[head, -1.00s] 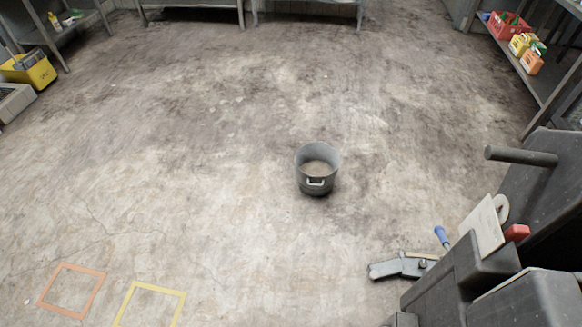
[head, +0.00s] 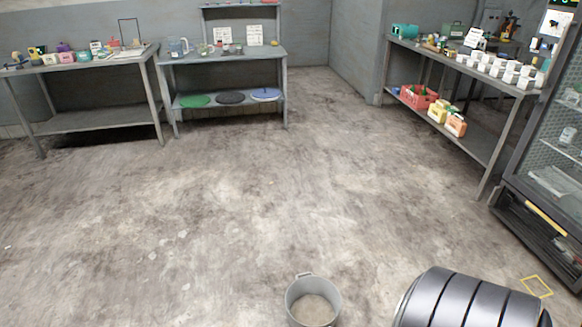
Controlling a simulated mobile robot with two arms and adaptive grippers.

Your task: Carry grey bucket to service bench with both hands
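The grey bucket (head: 334,302) stands upright on the concrete floor at the bottom middle of the head view. Its lower edge is cut off by the picture's edge. A small handle shows on its far rim, and its inside bottom is pale brown. Grey benches stand along the walls: one at the back left (head: 90,122), one with a raised shelf at the back middle (head: 225,57), and a long one at the right (head: 490,100). I cannot tell which is the service bench. Neither of my grippers is in view, and nothing visible holds the bucket.
A dark banded rounded shape hides the floor at the lower right. A red crate (head: 417,97) sits on the right bench's lower shelf. The middle floor is clear.

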